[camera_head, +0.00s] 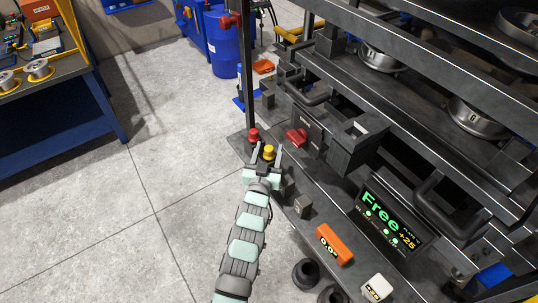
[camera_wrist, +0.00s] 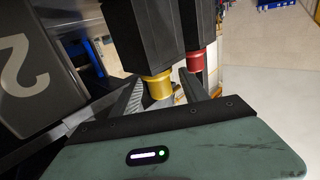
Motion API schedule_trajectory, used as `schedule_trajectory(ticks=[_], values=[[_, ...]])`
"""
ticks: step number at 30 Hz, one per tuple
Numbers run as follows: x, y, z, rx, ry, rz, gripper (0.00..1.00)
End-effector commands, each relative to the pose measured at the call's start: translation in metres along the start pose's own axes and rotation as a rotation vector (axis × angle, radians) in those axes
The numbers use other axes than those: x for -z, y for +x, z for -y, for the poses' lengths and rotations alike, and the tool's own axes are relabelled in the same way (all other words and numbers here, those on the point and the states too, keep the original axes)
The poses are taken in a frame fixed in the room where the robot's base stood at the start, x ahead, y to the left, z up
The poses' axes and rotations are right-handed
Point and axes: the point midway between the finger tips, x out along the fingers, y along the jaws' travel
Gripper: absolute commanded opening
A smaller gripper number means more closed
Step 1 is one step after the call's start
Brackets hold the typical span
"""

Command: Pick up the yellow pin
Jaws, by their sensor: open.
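The yellow pin (camera_head: 268,152) stands at the left end of the dark press shelf in the head view. My gripper (camera_head: 266,152) is open, with one finger on each side of the yellow pin. In the wrist view the yellow pin (camera_wrist: 157,86) shows between the two fingers of my gripper (camera_wrist: 166,92), with a black block-like part above it. I cannot tell whether either finger touches it. A red pin (camera_head: 253,135) stands just behind and left of the yellow one. It also shows in the wrist view (camera_wrist: 195,61), just right of the yellow pin.
The press frame rises to the right, with a black post (camera_head: 246,75) behind the pins. An orange box (camera_head: 333,244), a small dark cube (camera_head: 303,206) and a lit display (camera_head: 390,222) lie along the shelf. The floor (camera_head: 150,215) to the left is clear.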

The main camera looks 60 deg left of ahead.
Motion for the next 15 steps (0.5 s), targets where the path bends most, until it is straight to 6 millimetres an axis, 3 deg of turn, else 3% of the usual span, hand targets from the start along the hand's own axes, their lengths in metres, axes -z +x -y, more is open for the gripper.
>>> schedule_trajectory(ticks=[7, 15], values=[[0.0004, 0.0021, -0.0001, 0.0, 0.0, -0.001, 0.52], [0.0007, 0.002, -0.0002, 0.0, 0.0, -0.001, 0.3]])
